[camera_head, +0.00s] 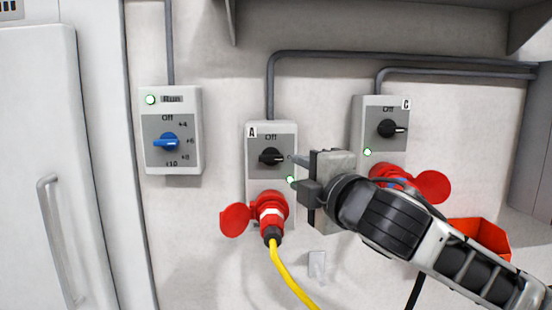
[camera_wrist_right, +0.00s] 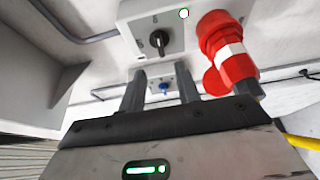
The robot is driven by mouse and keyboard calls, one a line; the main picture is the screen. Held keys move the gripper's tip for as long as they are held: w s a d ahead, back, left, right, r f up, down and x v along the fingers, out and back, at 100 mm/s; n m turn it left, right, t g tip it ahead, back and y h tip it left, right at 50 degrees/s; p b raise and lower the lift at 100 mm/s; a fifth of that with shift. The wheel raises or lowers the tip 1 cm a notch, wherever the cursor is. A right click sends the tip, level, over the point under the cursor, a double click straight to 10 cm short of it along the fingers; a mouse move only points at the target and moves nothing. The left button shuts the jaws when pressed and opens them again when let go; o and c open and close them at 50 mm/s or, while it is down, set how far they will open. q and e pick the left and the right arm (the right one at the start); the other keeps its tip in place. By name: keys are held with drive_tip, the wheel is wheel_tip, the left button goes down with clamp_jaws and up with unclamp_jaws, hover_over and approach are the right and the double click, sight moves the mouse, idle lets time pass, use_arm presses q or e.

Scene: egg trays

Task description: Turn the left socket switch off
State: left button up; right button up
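The left socket box, marked A (camera_head: 251,210), is on the wall with a black rotary switch (camera_head: 271,157). The switch's handle points right, while its "Off" mark is above it. A green lamp (camera_head: 290,180) is lit on this box. My right gripper (camera_head: 294,172) is just right of the switch and does not visibly touch it. In the right wrist view its two fingers (camera_wrist_right: 161,76) are apart with nothing between them, and the black switch (camera_wrist_right: 159,41) shows beyond their tips. My left gripper is not in view.
A red plug (camera_head: 270,209) with a yellow cable (camera_head: 288,280) sits below the switch. Socket box C (camera_head: 359,138) is to the right, with a lit lamp. A box with a blue dial (camera_head: 167,142) is to the left. A red bin (camera_head: 480,236) is at lower right.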

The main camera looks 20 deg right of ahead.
sight(273, 160)
drive_tip(key=w, duration=0.3)
drive_tip(key=w+p, duration=0.1)
drive_tip(key=w, duration=0.3)
drive_tip(key=w+a+p, duration=0.1)
drive_tip(key=w, duration=0.2)
drive_tip(key=shift+w+a, duration=0.1)
drive_tip(key=shift+w, duration=0.2)
clamp_jaws()
